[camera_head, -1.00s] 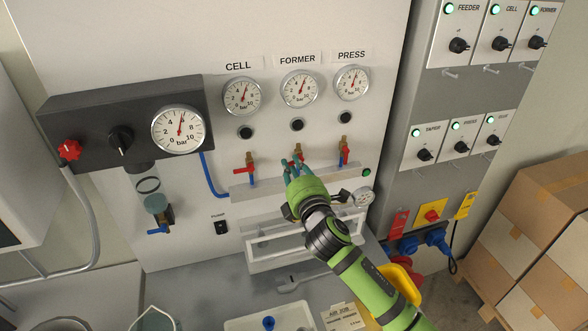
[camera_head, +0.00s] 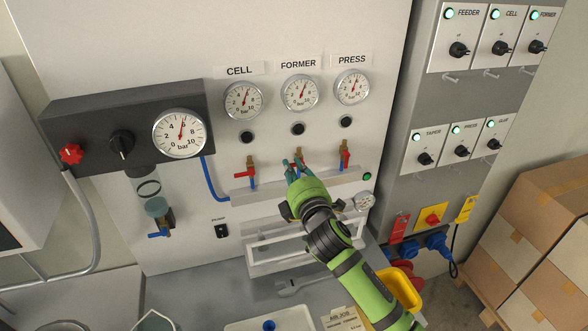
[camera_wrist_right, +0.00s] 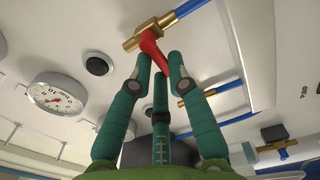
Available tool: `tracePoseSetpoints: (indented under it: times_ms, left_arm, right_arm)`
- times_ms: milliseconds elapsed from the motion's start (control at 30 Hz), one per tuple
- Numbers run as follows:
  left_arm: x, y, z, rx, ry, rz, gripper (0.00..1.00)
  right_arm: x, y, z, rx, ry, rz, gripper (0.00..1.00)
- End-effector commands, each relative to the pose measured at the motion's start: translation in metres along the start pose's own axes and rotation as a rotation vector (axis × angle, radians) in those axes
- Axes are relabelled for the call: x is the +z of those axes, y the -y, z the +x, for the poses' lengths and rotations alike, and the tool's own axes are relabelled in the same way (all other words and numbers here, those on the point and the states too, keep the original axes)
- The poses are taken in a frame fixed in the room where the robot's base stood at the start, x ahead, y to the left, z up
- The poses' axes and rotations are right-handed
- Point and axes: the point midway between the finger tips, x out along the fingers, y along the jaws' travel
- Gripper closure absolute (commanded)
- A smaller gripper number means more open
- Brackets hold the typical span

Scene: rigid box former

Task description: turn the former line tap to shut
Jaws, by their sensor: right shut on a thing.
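The former line tap is the middle one of three under the gauges. Its brass body (camera_head: 299,157) shows above my right gripper (camera_head: 293,166) in the head view. In the right wrist view the brass body (camera_wrist_right: 150,34) joins a blue hose at upper right. Its red lever (camera_wrist_right: 152,48) runs down between the fingertips of my right gripper (camera_wrist_right: 157,64), which is shut on it. The lever looks roughly crosswise to the brass body. In the head view my gripper hides most of the lever. My left gripper is not in view.
The cell tap (camera_head: 246,173) stands left with its red lever pointing sideways. The press tap (camera_head: 345,157) stands right with its lever along the pipe. The former gauge (camera_head: 300,92) hangs above. A white frame (camera_head: 257,262) and a grey ledge lie below.

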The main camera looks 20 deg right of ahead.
Motion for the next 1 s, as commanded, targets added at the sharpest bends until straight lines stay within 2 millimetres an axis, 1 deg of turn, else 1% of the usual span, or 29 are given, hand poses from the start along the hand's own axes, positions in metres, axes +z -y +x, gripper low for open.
tracePoseSetpoints:
  times_ms: [33,67,100,433,567,667,900,1000]
  left_arm:
    - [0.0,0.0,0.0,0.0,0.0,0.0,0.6]
    - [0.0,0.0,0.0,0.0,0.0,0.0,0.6]
    - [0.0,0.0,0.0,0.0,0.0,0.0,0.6]
    - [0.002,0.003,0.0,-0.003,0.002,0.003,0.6]
    - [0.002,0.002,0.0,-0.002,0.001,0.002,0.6]
    - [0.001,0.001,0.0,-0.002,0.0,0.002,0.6]
    - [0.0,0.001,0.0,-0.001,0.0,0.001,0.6]
    - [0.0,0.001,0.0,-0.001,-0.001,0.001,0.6]
  right_arm:
    - [-0.001,0.0,0.0,0.0,-0.002,0.004,1.0]
    - [-0.001,0.0,0.0,0.0,-0.002,0.004,0.7]
    - [-0.001,0.0,0.0,0.001,-0.002,0.003,0.57]
    - [0.0,0.0,-0.001,0.001,-0.001,0.0,0.57]
    - [0.0,0.0,-0.009,0.001,-0.001,0.0,0.57]
    - [0.0,0.001,-0.024,0.0,-0.002,-0.001,0.57]
    - [-0.001,0.001,-0.076,-0.002,-0.002,0.001,0.57]
    - [-0.001,0.0,-0.095,-0.001,-0.002,0.001,0.57]
